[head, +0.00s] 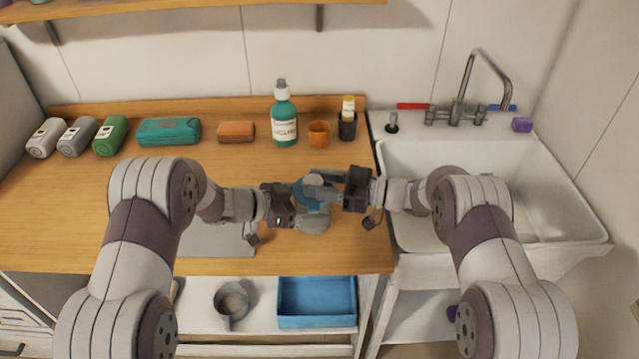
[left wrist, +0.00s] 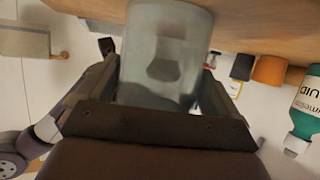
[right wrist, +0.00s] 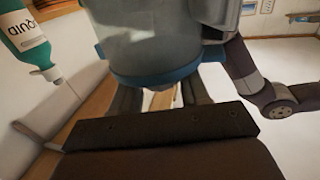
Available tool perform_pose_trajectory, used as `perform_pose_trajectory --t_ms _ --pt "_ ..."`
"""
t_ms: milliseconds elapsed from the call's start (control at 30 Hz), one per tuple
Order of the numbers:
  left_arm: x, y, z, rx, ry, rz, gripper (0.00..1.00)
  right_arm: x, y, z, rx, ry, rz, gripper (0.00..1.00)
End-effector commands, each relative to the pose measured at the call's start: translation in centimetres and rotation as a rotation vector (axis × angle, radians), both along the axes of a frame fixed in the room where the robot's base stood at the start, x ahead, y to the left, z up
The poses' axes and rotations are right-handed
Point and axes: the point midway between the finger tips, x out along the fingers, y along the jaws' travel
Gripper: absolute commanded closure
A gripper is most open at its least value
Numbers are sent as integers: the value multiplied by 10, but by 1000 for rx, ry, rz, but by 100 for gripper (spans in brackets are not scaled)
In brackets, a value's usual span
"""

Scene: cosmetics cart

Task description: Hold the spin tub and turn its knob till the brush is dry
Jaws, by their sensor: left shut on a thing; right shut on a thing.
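The spin tub (head: 313,222) stands near the counter's front edge, with a greyish translucent body and a blue lid (head: 316,194). A pale round knob (head: 314,180) is on top. My left gripper (head: 303,215) is shut on the tub's body, which also fills the space between the fingers in the left wrist view (left wrist: 166,50). My right gripper (head: 325,190) is shut at the knob, above the lid. The right wrist view shows the tub (right wrist: 155,40) and its blue rim close up; the grip is partly hidden. A darker shape shows through the wall; I cannot tell whether it is the brush.
A green bottle (head: 284,118), an orange cup (head: 318,134) and a dark holder with a yellow-capped item (head: 347,125) stand behind the tub. A white sink (head: 560,205) is to the right. A grey mat (head: 215,240) lies left of the tub. Blue bin (head: 317,321) below.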

Motion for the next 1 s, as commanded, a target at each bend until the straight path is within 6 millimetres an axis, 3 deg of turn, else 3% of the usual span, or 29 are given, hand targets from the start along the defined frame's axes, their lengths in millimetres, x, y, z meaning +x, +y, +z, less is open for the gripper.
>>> perform_pose_trajectory --t_ms 400,1000 --pt "-1 -1 -1 1 4 -3 48 4 0 2 2 -6 214 85" --pt "-1 -1 -2 2 4 -2 48 4 0 2 0 -6 257 85"
